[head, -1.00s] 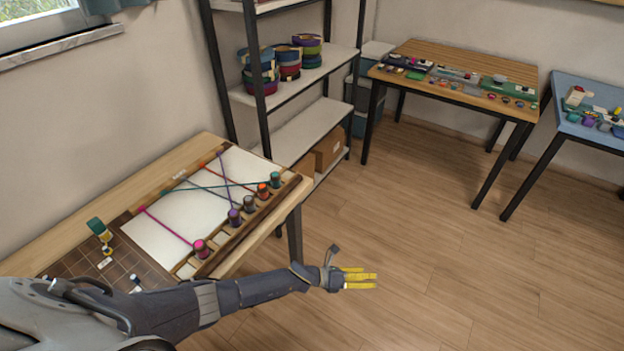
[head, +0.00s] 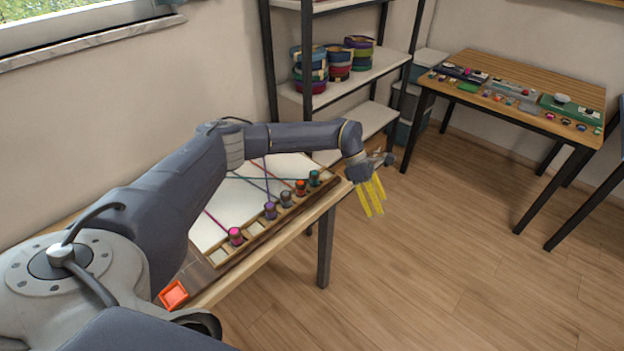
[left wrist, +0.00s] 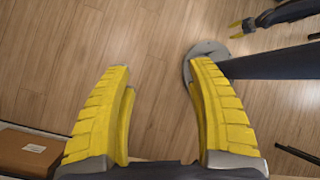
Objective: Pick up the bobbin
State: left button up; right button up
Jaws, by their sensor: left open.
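Several bobbins stand in a row of slots along the front edge of the braiding board (head: 215,232): pink (head: 235,237), purple (head: 270,211), greyish (head: 286,199), orange (head: 300,188) and teal (head: 314,179). Coloured cords run from them across the white board. My left gripper (head: 372,200) is just right of the table's end, near the teal bobbin but apart from it, yellow fingers pointing down. In the left wrist view this gripper (left wrist: 160,80) is open and empty above the floor.
My left arm crosses above the board and hides its left part. A red square object (head: 173,294) shows at the table's near edge. A shelf (head: 366,122) with coloured rolls stands behind, with another table (head: 530,85) at the right. The floor between is clear.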

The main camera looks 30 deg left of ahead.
aim_at(314, 173)
pick_arm(q)
jog(key=a+r+n+t+y, duration=0.15)
jog(key=a+r+y, duration=0.25)
jog(key=a+r, duration=0.55)
jog(key=a+r+n+y, duration=0.25)
jog(key=a+r, duration=0.35)
jog(key=a, duration=0.7)
jog(key=shift+m+y, duration=0.35)
jog(key=shift+m, duration=0.05)
jog(key=f, duration=1.6)
jog(key=shift+w+a+f, duration=0.25)
jog(key=shift+w+f, duration=0.1)
jog(key=shift+w, duration=0.05)
grip_shut()
